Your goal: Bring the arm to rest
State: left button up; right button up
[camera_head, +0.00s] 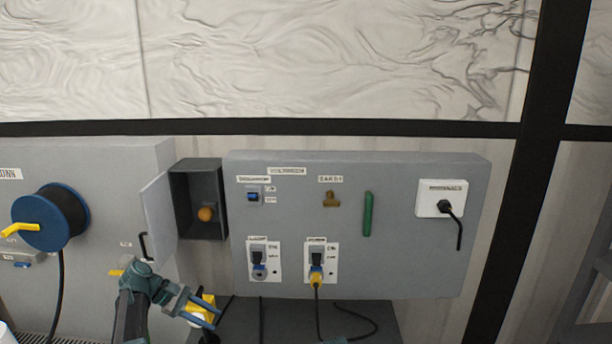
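My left arm comes up from the bottom left. Its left gripper (215,319) points right, with two blue fingers apart. A yellow and white piece (208,299) shows behind and between the fingers; they do not look closed on it, and whether they touch it is unclear. Only a small teal piece shows at the bottom edge right of centre; no fingers of my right gripper can be seen.
A grey panel (390,265) carries a blue switch (253,196), a green bar (367,214), a yellow plug (316,277) and a white socket box (440,197). Left are an open grey box (204,165) with an orange knob (206,214) and a blue reel (50,218). Cables hang below.

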pick_arm(q)
jog(key=s+d+f+m+g+y, duration=0.1)
jog(key=s+d+f+m+y, duration=0.15)
jog(key=s+d, duration=0.4)
jog(key=s+d+f+m+g+y, duration=0.2)
jog(key=s+d+f+m, duration=0.15)
jog(key=d, duration=0.55)
jog(key=s+d+f+m+t+y, duration=0.1)
jog(key=s+d+f+m+y, duration=0.1)
jog(key=s+d+m+y, duration=0.4)
jog(key=s+d+m, duration=0.1)
jog(key=s+m, duration=0.4)
jog(key=s, duration=0.1)
jog(key=shift+s+f+m+t+y+b, duration=0.25)
jog(key=shift+s+m+t+y+b, duration=0.05)
jog(key=shift+m+y+b, duration=0.1)
